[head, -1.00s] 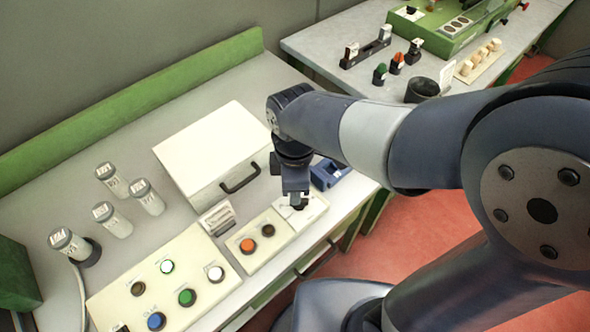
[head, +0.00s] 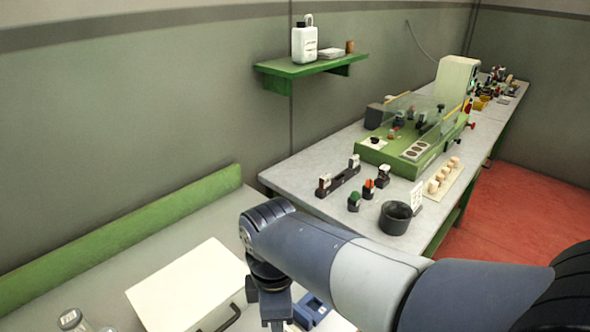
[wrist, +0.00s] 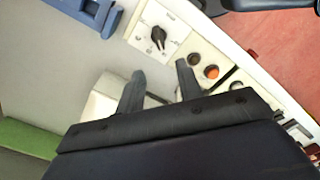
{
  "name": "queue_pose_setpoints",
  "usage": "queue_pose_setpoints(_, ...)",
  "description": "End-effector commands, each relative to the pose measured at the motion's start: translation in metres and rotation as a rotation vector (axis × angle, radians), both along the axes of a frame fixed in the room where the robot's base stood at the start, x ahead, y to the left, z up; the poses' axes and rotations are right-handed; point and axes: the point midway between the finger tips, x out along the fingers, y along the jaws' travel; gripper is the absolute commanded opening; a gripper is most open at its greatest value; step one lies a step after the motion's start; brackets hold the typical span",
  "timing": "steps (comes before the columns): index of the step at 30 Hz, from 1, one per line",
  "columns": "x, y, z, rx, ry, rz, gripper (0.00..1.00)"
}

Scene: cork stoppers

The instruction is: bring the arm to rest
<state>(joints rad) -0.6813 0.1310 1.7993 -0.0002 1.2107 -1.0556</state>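My gripper (wrist: 160,90) shows in the wrist view with its two dark fingers apart and nothing between them. It points down above the near bench, over the white box and close to the control panels. In the head view my arm reaches across the lower middle, and the fingertips are cut off by the bottom edge. A white panel with a black rotary knob (wrist: 158,38) lies beyond the fingers in the wrist view. An orange button (wrist: 211,72) sits on the panel beside it.
The white box (head: 190,286) stands on the near bench, left of my arm. A blue block (head: 312,308) is close to my wrist. The far bench holds a black cup (head: 395,217), a tray of cork stoppers (head: 443,178) and a green machine (head: 410,145). A green shelf (head: 310,66) hangs on the wall.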

Motion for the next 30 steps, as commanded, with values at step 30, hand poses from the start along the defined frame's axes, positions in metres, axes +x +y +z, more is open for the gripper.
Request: queue_pose_setpoints(30, 0.000, 0.000, -0.108, 0.000, 0.000, -0.028, 0.35)
